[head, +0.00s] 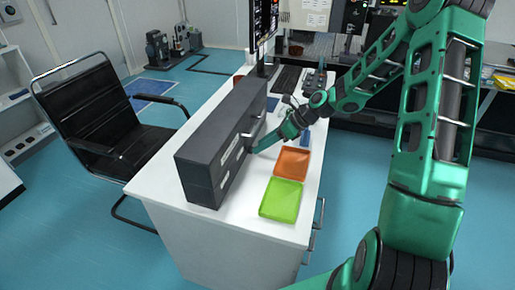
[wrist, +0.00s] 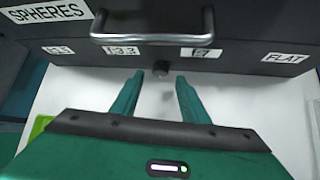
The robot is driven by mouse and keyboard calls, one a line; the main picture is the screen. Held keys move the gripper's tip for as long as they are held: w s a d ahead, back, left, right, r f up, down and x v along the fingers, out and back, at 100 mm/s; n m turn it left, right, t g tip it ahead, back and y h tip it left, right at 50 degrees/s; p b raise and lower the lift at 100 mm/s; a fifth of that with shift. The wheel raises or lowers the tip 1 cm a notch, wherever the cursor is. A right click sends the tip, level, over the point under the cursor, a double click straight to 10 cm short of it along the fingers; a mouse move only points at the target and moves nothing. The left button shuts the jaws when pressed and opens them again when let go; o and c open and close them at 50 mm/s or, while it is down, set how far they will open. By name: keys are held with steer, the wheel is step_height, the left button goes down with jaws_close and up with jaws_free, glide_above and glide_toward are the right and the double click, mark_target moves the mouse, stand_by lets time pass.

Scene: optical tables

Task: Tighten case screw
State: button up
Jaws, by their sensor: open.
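The dark grey case (head: 226,140) stands on the white desk, and its labelled front fills the top of the wrist view (wrist: 245,30). A small dark round screw knob (wrist: 161,69) sticks out low on that front, below the metal handle (wrist: 152,38). My green gripper (wrist: 159,80) is open and points at the case front. One fingertip is on each side of the knob, with a gap on both sides. In the head view my gripper (head: 255,149) is close to the case front, and the knob is hidden.
On the white desk (head: 240,226), a green tray (head: 282,200) and an orange tray (head: 291,162) lie beside the case. A monitor (head: 264,28) and a keyboard (head: 286,79) are farther back. A black chair (head: 95,120) stands left of the desk.

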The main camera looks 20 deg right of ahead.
mark_target(250, 150)
steer(key=shift+x, duration=1.45)
